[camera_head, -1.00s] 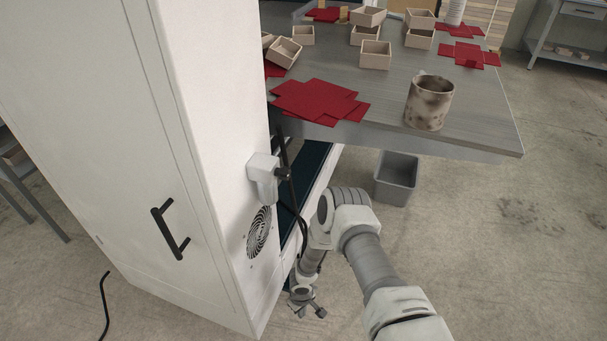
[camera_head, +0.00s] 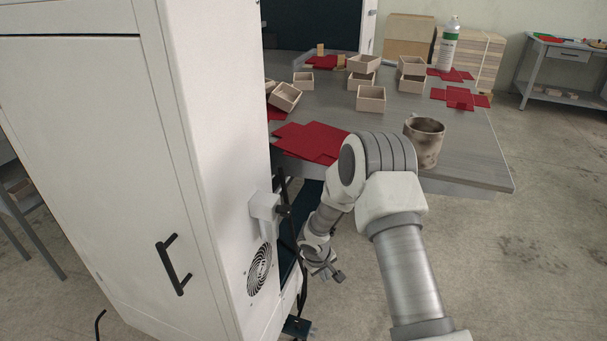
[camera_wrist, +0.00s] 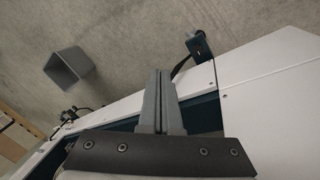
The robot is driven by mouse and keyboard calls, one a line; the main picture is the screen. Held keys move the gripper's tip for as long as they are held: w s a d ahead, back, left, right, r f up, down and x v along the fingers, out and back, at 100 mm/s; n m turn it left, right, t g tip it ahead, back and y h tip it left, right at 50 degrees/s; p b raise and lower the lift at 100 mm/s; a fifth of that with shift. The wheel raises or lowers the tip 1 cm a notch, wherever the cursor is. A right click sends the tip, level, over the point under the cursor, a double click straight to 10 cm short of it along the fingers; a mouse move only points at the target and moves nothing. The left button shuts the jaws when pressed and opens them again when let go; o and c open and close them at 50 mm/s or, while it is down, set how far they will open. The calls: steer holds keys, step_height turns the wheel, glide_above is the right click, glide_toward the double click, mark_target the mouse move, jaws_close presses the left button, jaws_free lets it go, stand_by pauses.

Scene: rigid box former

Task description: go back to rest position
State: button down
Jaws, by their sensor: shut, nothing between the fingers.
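My gripper (camera_wrist: 159,100) is shut and empty in the wrist view, its two grey fingers pressed together. It points down past the white machine's frame toward the concrete floor. In the head view my gripper (camera_head: 333,273) hangs low beside the white cabinet (camera_head: 95,150), below the table's front edge. My arm is bent, with its elbow raised in front of the table edge near the mug. The elbow hides part of the red sheets and the table edge.
The grey table (camera_head: 470,160) holds red cut-out sheets (camera_head: 308,142), several small wooden boxes (camera_head: 371,98), a stained mug (camera_head: 424,143) and a white bottle (camera_head: 448,45). A grey bin (camera_wrist: 68,66) stands on the floor. A valve fitting (camera_head: 266,207) sticks out from the cabinet. Open floor lies at right.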

steer(key=s+d+r+m+t+h, duration=0.1)
steer(key=s+d+r+m, duration=0.2)
steer(key=r, duration=1.2)
steer(key=s+d+r, duration=0.4)
steer(key=d+r, duration=0.1)
steer(key=r, duration=1)
steer(key=s+r+m+t+y, duration=0.1)
steer(key=s+r+m+y, duration=0.1)
steer(key=s+r, duration=0.65)
steer(key=s+r+m+t+y, duration=0.1)
steer(key=s+r, duration=0.3)
steer(key=s, duration=1)
step_height(320, 180, up, 20)
steer(key=p, duration=2.1)
steer(key=shift+s+a+f, duration=0.15)
